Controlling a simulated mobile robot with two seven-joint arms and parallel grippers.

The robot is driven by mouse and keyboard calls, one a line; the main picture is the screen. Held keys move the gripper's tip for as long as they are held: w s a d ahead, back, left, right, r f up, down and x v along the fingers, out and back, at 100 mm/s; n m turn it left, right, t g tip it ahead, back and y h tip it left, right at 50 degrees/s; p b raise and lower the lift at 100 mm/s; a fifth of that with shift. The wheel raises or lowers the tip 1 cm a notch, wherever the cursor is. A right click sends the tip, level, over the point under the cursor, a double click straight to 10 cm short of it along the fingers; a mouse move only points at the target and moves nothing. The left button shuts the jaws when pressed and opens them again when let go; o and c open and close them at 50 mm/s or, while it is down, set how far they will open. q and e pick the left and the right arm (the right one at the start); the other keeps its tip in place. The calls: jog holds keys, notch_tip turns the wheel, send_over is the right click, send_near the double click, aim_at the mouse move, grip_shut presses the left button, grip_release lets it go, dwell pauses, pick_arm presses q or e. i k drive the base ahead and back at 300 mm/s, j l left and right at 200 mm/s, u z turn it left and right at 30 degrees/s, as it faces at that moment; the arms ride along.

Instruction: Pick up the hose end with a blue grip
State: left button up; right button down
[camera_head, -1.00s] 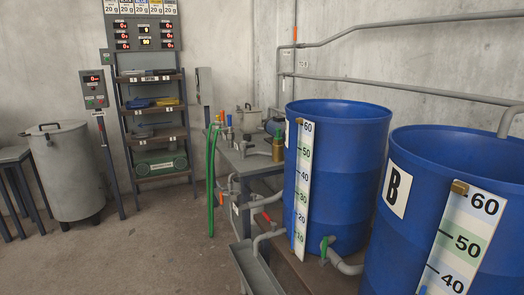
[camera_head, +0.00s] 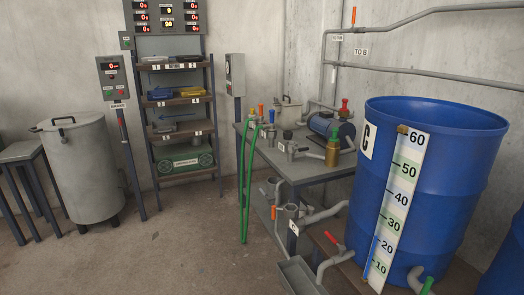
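Neither of my grippers is in view.
A blue drum marked C (camera_head: 440,190) with a level scale stands at the right, with part of another at the right edge. A blue pump (camera_head: 332,128) sits on the table. A shelf rack (camera_head: 180,130), a control post (camera_head: 115,80) and a lidded grey drum (camera_head: 80,170) stand left. Floor is clear ahead.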

aim_at(270, 127)
jog(key=i+j+u, duration=0.3)
jog(key=i, duration=0.15)
jog(key=i+j+u, duration=0.25)
jog(key=i, duration=0.2)
jog(key=i+u, duration=0.3)
jog(key=i, duration=0.15)
jog(key=i+z, duration=0.35)
jog(key=i+j+z, duration=0.15)
jog(key=i+z, duration=0.2)
jog(key=i, duration=0.2)
jog(key=i+j+z, duration=0.2)
jog(key=i+z, duration=0.15)
jog(key=i, duration=0.1)
